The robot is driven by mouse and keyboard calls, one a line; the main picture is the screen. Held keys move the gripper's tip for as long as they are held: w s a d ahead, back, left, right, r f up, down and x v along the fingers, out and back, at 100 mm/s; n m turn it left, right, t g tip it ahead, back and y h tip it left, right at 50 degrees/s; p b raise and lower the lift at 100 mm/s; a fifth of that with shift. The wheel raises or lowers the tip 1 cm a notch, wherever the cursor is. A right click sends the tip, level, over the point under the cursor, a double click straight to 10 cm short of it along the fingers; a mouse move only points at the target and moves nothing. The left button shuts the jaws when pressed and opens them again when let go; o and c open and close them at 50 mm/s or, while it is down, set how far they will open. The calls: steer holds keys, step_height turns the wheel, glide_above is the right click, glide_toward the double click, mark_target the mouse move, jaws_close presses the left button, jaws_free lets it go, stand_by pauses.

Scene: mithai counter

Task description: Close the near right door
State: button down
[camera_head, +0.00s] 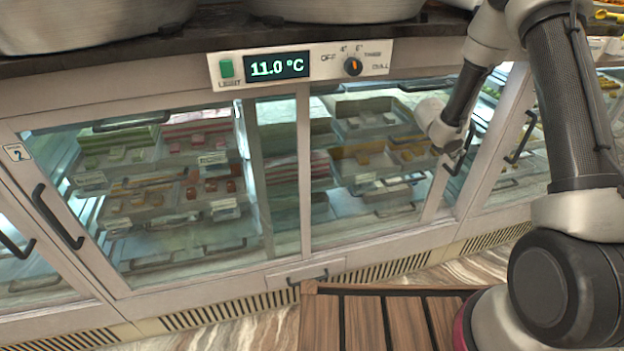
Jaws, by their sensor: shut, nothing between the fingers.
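The near right door (437,195) is a glass sliding panel in the right half of the middle cabinet, below the thermostat. A narrow dark gap seems to show between its right stile and the cabinet post on the right, so it looks slightly open. Its left part seems to overlap the left door (256,190). My gripper (461,160) points down at the right edge of the door, beside the post. Its fingers are small and dark and look closed and empty. I cannot tell whether they touch the door.
The thermostat panel (300,67) reads 11.0 °C. The left door has a black handle (58,217), and another handle (522,137) is on the cabinet to the right. Trays of sweets (375,150) stand behind the glass. A slatted wooden surface (400,320) lies in front. Metal pots overhang above.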

steer(key=w+d, duration=0.4)
steer(key=d, duration=0.8)
steer(key=shift+d, duration=0.2)
steer(key=shift+d+r, duration=0.1)
steer(key=shift+r, duration=0.05)
